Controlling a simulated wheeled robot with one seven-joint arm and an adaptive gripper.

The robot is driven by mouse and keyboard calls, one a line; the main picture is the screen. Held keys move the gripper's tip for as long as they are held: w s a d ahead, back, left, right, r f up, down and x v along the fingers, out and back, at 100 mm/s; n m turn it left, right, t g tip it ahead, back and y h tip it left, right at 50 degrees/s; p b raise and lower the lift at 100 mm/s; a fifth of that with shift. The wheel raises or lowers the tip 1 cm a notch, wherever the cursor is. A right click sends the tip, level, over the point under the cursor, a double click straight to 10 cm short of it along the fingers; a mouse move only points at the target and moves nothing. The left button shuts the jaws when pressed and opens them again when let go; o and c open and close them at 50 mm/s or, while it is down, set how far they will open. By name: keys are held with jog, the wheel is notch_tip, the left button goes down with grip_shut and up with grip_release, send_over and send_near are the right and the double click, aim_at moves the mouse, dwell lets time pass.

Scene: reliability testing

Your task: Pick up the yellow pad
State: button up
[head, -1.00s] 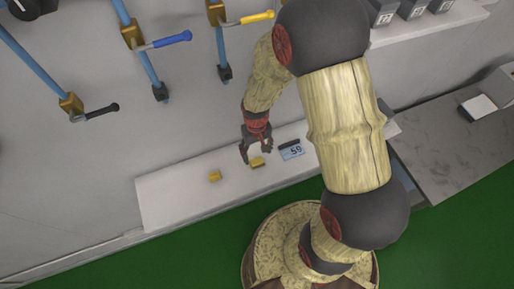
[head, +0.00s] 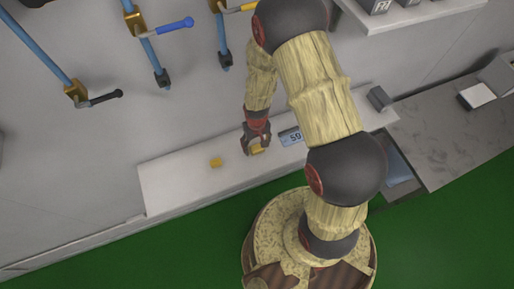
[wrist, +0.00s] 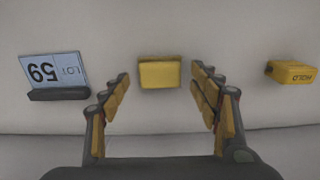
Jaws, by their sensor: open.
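A plain yellow block (wrist: 160,74), which looks like the yellow pad, sits on the white shelf (head: 180,190). In the wrist view it lies between the tips of my gripper (wrist: 160,82), with a gap on both sides. In the head view my gripper (head: 256,149) is low over this block (head: 257,149) and partly hides it. My gripper is open and holds nothing. A second yellow block (wrist: 292,72), marked with letters like HOLD, lies apart to the right in the wrist view and to the left in the head view (head: 215,162).
Pipes with a blue-handled valve (head: 172,28) and a black-handled valve (head: 98,99) are on the wall. A grey counter (head: 450,140) lies at right.

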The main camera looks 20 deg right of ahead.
jog(key=c, duration=1.1)
jog(key=shift+c, duration=0.2)
